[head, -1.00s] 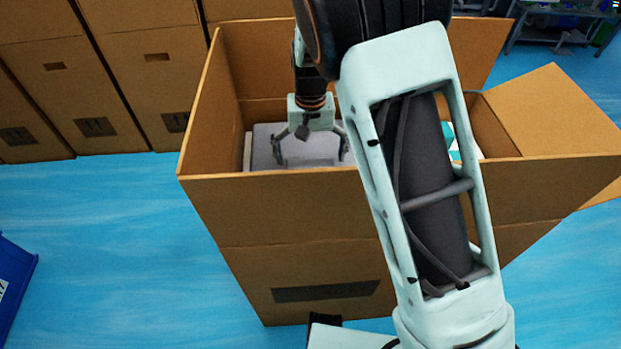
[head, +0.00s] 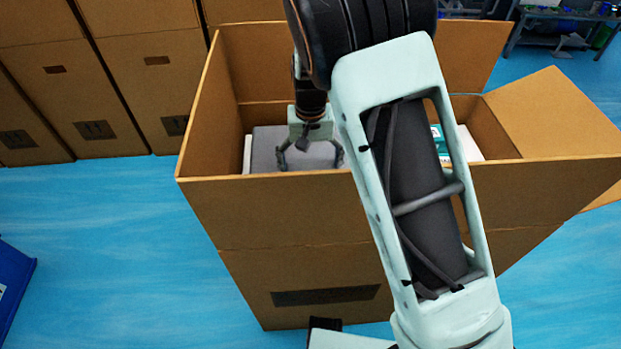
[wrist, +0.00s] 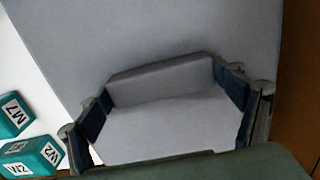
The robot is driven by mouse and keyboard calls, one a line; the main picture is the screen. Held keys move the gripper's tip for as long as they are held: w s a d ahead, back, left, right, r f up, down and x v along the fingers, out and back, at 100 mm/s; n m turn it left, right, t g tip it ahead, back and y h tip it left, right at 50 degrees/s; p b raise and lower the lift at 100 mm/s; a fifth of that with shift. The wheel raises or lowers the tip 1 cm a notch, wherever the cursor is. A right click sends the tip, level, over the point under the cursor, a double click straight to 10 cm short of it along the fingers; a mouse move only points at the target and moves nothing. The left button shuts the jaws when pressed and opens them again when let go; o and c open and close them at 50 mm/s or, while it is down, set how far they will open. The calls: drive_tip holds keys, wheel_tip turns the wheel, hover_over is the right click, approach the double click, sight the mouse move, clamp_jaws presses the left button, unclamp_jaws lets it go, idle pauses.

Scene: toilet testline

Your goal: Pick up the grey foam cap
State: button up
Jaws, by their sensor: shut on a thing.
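The grey foam cap (head: 265,150) lies inside the large open cardboard box, partly hidden by the box's front wall and my arm. My gripper (head: 310,162) reaches down into the box at the cap. In the wrist view the cap (wrist: 190,35) is a flat grey slab with a raised block (wrist: 160,78) between my two fingers. My gripper (wrist: 172,105) is shut on the cap, with a finger pad at each side of the raised part.
The cardboard box (head: 300,215) has tall walls around the gripper and an open flap at the right. Teal labelled blocks (wrist: 40,155) sit beside the cap on a white surface (wrist: 25,75). Closed cartons (head: 120,90) stand at the left. Blue floor lies in front.

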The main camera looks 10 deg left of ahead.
drive_tip(key=shift+r, duration=0.15)
wheel_tip(320, 180, up, 18)
drive_tip(key=p, duration=0.3)
drive_tip(key=shift+p, duration=0.3)
wheel_tip(320, 180, up, 20)
drive_tip(key=p, duration=1.7)
drive_tip(key=shift+f, duration=0.2)
